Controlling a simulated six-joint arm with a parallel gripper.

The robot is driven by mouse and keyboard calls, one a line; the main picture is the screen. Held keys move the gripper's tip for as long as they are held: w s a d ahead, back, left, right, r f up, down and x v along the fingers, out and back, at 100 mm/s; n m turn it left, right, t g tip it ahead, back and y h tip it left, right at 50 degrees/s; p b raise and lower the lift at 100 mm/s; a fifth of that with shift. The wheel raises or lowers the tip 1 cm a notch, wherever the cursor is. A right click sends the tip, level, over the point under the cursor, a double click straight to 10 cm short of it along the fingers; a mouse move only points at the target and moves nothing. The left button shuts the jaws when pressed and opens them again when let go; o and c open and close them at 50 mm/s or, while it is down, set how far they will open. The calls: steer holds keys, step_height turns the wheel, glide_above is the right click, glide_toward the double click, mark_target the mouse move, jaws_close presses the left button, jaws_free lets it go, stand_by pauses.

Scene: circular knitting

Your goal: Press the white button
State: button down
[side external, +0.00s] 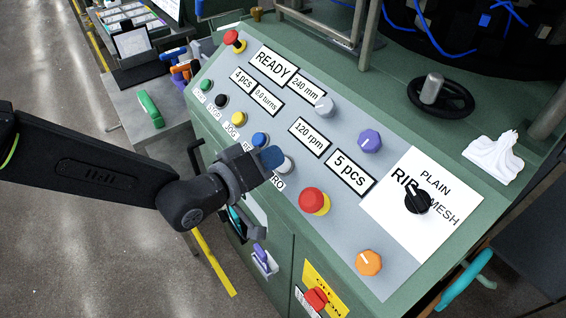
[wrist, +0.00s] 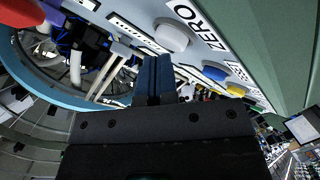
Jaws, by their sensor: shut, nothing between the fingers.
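The white button (side external: 287,164) sits on the sloped grey panel at the end of a row of buttons, beside a label reading ZERO. My gripper's blue fingers (side external: 272,157) hide part of it in the side view. In the wrist view the white button (wrist: 172,35) shows as a round cap just above and right of the fingertips (wrist: 154,60). My gripper is shut and empty, with its tips close to the button. I cannot tell whether they touch it.
The blue button (side external: 260,139) and yellow button (side external: 238,117) lie beside the white one in the row. A red emergency button (side external: 312,200) stands up nearby. A purple knob (side external: 370,141), orange knob (side external: 369,262) and black selector (side external: 417,201) are farther right.

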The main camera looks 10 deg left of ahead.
steer(key=shift+d+f, duration=0.1)
steer(key=shift+f, duration=0.05)
steer(key=shift+w+d+f, duration=0.1)
steer(key=shift+w+f, duration=0.05)
steer(key=shift+f, duration=0.05)
stand_by(0.3)
stand_by(0.4)
steer(key=shift+s+a+r, duration=0.2)
steer(key=shift+r, duration=0.05)
step_height(320, 180, up, 5)
steer(key=s+a, duration=0.2)
steer(key=shift+s+a, duration=0.2)
stand_by(0.4)
stand_by(0.5)
